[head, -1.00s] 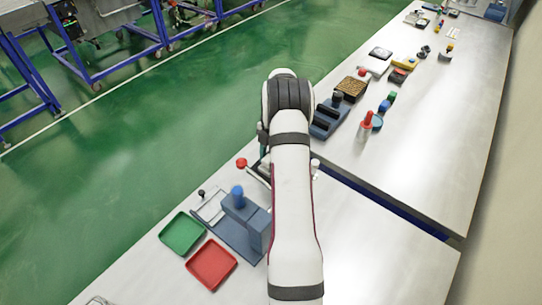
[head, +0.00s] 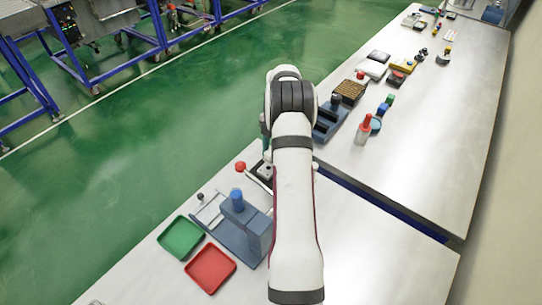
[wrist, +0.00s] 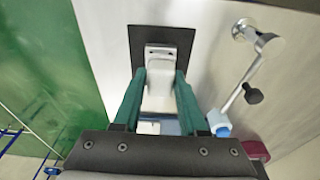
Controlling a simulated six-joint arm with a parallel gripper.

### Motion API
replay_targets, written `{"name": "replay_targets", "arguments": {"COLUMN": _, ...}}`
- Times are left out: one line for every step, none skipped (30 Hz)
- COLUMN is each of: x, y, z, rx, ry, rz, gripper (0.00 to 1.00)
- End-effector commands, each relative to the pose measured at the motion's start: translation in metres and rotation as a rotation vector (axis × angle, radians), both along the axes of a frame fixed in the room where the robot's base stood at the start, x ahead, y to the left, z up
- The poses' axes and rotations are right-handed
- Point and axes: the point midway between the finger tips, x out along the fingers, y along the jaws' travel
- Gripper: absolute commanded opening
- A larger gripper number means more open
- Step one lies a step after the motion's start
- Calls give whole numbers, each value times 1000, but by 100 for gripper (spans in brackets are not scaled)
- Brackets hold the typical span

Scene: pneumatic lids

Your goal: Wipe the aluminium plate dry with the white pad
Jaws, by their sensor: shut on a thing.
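My gripper (wrist: 160,82) has green fingers closed on a white piece that looks like the white pad (wrist: 159,97). The pad is between the fingers in the wrist view, above or against a small pale metal piece (wrist: 160,53). That piece sits on a black square base (wrist: 137,42); I cannot tell whether it is the aluminium plate, or whether the pad touches it. In the head view my arm hides the gripper and pad. A dark base (head: 264,171) shows just left of the arm there.
In the head view a blue-grey fixture (head: 258,235), green tray (head: 181,238) and red tray (head: 211,269) are nearby. The table (head: 370,265) right of my arm is clear.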

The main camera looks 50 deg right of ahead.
Motion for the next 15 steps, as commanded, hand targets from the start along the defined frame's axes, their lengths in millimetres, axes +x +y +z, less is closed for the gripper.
{"name": "replay_targets", "arguments": {"x": 0, "y": 0, "z": 3, "rx": -1, "ry": -1, "rz": 0, "gripper": 0}}
{"name": "replay_targets", "arguments": {"x": 0, "y": 0, "z": 5, "rx": -1, "ry": -1, "rz": 0, "gripper": 0}}
{"name": "replay_targets", "arguments": {"x": 0, "y": 0, "z": 8, "rx": 0, "ry": -1, "rz": 0, "gripper": 0}}
{"name": "replay_targets", "arguments": {"x": 0, "y": 0, "z": 9, "rx": -1, "ry": -1, "rz": 0, "gripper": 0}}
{"name": "replay_targets", "arguments": {"x": 0, "y": 0, "z": 11, "rx": -1, "ry": -1, "rz": 0, "gripper": 0}}
{"name": "replay_targets", "arguments": {"x": 0, "y": 0, "z": 14, "rx": -1, "ry": -1, "rz": 1, "gripper": 0}}
{"name": "replay_targets", "arguments": {"x": 0, "y": 0, "z": 15, "rx": -1, "ry": -1, "rz": 1, "gripper": 0}}
{"name": "replay_targets", "arguments": {"x": 0, "y": 0, "z": 17, "rx": -1, "ry": -1, "rz": 1, "gripper": 0}}
{"name": "replay_targets", "arguments": {"x": 0, "y": 0, "z": 19, "rx": 0, "ry": 0, "rz": 1, "gripper": 0}}
{"name": "replay_targets", "arguments": {"x": 0, "y": 0, "z": 21, "rx": -1, "ry": 0, "rz": 1, "gripper": 0}}
{"name": "replay_targets", "arguments": {"x": 0, "y": 0, "z": 23, "rx": -1, "ry": 0, "rz": 1, "gripper": 0}}
{"name": "replay_targets", "arguments": {"x": 0, "y": 0, "z": 26, "rx": -2, "ry": -1, "rz": 1, "gripper": 0}}
{"name": "replay_targets", "arguments": {"x": 0, "y": 0, "z": 27, "rx": -2, "ry": -1, "rz": 1, "gripper": 0}}
{"name": "replay_targets", "arguments": {"x": 0, "y": 0, "z": 29, "rx": -1, "ry": -1, "rz": 1, "gripper": 0}}
{"name": "replay_targets", "arguments": {"x": 0, "y": 0, "z": 32, "rx": -1, "ry": -1, "rz": 0, "gripper": 0}}
